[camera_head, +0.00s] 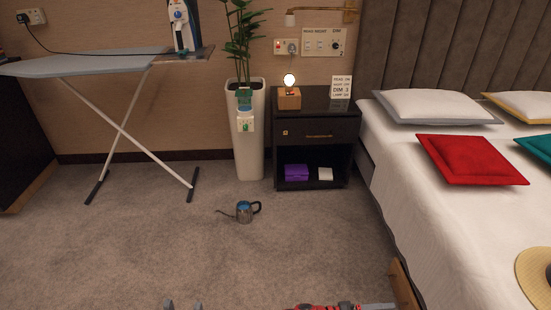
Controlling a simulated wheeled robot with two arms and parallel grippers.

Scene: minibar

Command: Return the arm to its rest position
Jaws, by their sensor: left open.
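My left gripper (183,305) shows only as two grey fingertips at the bottom edge, left of the middle. The fingertips stand apart with nothing visible between them, and the rest of the gripper and its arm is below the picture. I cannot make out my right gripper.
A red and grey item (330,306), cut off and unclear, shows at the bottom edge. An ironing board (85,65), planter (247,150), nightstand (316,133) and bed (420,215) surround open floor.

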